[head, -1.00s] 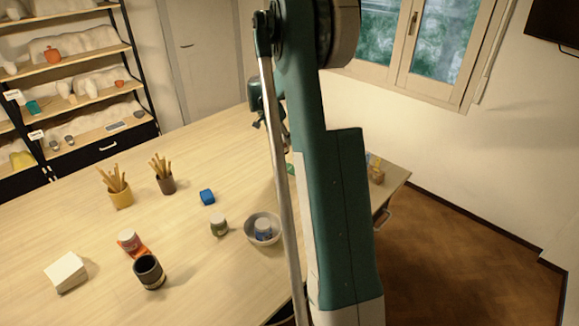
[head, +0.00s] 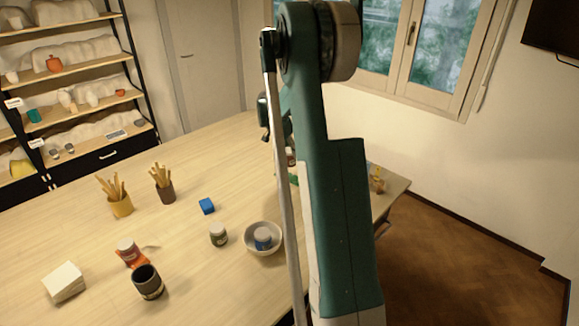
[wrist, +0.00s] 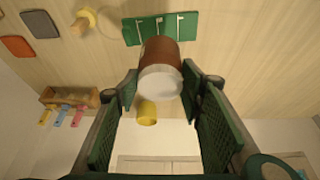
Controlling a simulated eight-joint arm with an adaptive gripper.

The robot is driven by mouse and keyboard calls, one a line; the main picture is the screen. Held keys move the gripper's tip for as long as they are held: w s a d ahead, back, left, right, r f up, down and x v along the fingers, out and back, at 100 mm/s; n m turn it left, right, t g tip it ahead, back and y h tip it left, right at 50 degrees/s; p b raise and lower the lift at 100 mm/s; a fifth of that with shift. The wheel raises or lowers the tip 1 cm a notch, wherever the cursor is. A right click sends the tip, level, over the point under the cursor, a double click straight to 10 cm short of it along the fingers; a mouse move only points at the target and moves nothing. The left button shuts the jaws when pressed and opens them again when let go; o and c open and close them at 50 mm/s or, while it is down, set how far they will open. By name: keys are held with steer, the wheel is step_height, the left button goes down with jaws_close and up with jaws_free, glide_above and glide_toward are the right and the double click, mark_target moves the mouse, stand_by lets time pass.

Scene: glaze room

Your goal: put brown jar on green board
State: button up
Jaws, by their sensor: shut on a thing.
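My gripper (wrist: 160,98) is shut on a brown jar (wrist: 161,50) with a whitish end, seen between the two dark green fingers in the wrist view. The green board (wrist: 187,24) lies on the table just past the jar in that view, and the jar covers part of its edge. I cannot tell whether the jar touches the board. In the head view my arm hides most of the gripper, and only a sliver of the green board (head: 294,180) shows beside the arm.
Farther left are a dark cup (head: 147,283) and stick holders. The wrist view shows a yellow cylinder (wrist: 147,114) and a wooden rack (wrist: 70,97).

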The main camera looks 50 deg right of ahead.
mark_target(290, 163)
steer(key=shift+f, duration=1.65)
steer(key=shift+f, duration=1.85)
steer(key=shift+f, duration=0.15)
steer(key=o, duration=1)
steer(key=shift+v, duration=6.15)
